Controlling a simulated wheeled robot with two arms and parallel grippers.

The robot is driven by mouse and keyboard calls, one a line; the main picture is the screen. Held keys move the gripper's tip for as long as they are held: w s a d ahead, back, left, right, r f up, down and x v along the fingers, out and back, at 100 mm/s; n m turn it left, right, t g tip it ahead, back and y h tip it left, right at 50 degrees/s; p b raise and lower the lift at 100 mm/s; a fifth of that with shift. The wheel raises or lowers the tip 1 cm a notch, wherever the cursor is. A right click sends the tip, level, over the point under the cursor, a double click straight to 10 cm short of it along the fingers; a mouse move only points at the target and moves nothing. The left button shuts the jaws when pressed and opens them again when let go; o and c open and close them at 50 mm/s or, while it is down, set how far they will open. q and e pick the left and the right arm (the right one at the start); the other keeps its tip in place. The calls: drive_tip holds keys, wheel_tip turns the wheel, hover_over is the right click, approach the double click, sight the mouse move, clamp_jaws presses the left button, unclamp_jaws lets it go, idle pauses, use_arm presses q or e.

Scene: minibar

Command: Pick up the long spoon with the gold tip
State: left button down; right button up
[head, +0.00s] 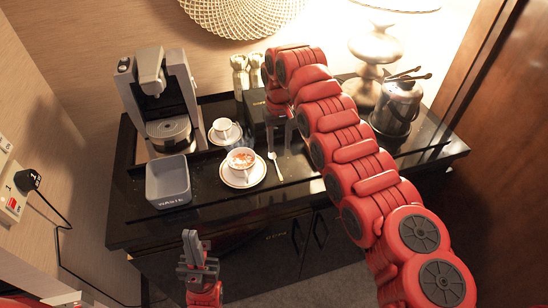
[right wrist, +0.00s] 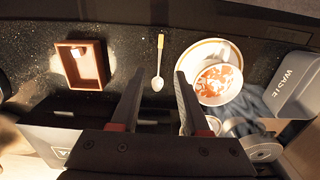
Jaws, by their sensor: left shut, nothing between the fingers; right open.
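The long spoon (head: 275,165) lies on the black counter, just right of the saucer with the filled cup. In the right wrist view the spoon (right wrist: 158,66) lies lengthwise, its gold tip at the top and its silvery bowl toward me. My right gripper (right wrist: 159,74) is open above the counter, with the spoon seen between its two fingers and nothing held. In the head view my right gripper (head: 280,128) hangs behind the spoon, partly dark and hard to make out. My left gripper (head: 190,240) is shut and empty in front of the counter.
The filled cup (head: 241,159) on its saucer stands close left of the spoon. The grey waste bin (head: 168,181), coffee machine (head: 160,100) and another cup (head: 222,126) are farther left. A wooden box (right wrist: 103,65) lies on the spoon's other side. A lamp (head: 374,50) and ice bucket (head: 396,105) stand right.

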drive_tip(key=p, duration=0.2)
hover_over(279, 173)
wheel_tip(279, 173, down, 4)
drive_tip(key=shift+f, duration=0.35)
drive_tip(key=shift+w+f, duration=0.1)
drive_tip(key=shift+f, duration=0.15)
wheel_tip(279, 173, down, 4)
drive_tip(key=shift+r+p, duration=0.1)
drive_tip(key=shift+p, duration=0.9)
drive_tip(key=shift+f, duration=0.6)
clamp_jaws()
